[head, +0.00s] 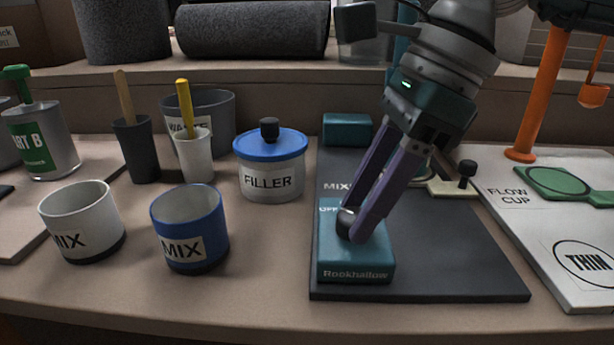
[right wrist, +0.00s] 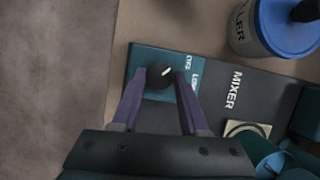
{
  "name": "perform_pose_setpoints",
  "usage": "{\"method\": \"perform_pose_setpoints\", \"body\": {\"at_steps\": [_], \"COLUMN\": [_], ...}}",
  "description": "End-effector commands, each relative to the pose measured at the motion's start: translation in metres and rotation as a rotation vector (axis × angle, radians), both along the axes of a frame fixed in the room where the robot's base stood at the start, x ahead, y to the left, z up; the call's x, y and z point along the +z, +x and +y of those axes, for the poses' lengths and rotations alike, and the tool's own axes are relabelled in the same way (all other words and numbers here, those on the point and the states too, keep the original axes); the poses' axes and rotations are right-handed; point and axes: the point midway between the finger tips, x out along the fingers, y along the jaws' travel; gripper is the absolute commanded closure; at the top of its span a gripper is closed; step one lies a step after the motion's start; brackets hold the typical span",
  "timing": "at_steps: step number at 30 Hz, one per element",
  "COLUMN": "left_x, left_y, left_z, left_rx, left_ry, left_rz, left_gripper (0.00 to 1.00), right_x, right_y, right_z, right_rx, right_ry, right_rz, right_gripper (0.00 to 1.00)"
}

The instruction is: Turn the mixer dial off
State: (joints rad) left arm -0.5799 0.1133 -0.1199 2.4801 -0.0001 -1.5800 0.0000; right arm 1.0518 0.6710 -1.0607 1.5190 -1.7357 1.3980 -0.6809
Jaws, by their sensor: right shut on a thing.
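The mixer dial is a dark round knob (head: 345,222) on top of a teal control box (head: 355,268) marked "Rookhallow". My right gripper (head: 354,228) reaches down from the upper right, with its purple fingers shut on either side of the dial. In the right wrist view the dial (right wrist: 160,76) sits between the fingertips, and a short white mark on it slants up and right, roughly toward the "OF" lettering. An "LO" label beside it is partly covered by a finger. My left gripper is not in view.
The box stands on a dark mat marked "MIXER" (head: 450,255). A blue-lidded filler tub (head: 270,182), a blue mix cup (head: 190,250) and a white mix cup (head: 80,208) stand to the left. A white flow-cup board (head: 545,225) with an orange post (head: 540,90) is at right.

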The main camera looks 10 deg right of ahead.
Motion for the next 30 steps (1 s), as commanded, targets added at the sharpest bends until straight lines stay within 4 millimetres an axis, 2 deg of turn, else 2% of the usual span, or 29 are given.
{"method": "perform_pose_setpoints", "body": {"at_steps": [8,9,17,25,30], "left_x": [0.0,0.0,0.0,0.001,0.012], "left_y": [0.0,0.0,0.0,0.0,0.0], "left_z": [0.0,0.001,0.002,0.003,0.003], "left_rx": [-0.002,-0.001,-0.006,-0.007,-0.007], "left_ry": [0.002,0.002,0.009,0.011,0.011], "left_rz": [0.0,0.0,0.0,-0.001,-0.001], "left_gripper": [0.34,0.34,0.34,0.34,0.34], "right_x": [-0.001,-0.001,0.0,0.002,0.025], "right_y": [0.0,0.0,0.0,0.0,-0.001], "right_z": [0.0,0.0,0.0,-0.001,-0.009], "right_rx": [0.003,0.003,0.002,0.001,-0.001], "right_ry": [-0.002,-0.002,-0.001,-0.001,-0.001], "right_rz": [0.0,0.0,0.0,0.0,-0.003], "right_gripper": [1.0,0.55,0.26,0.26,0.26]}}
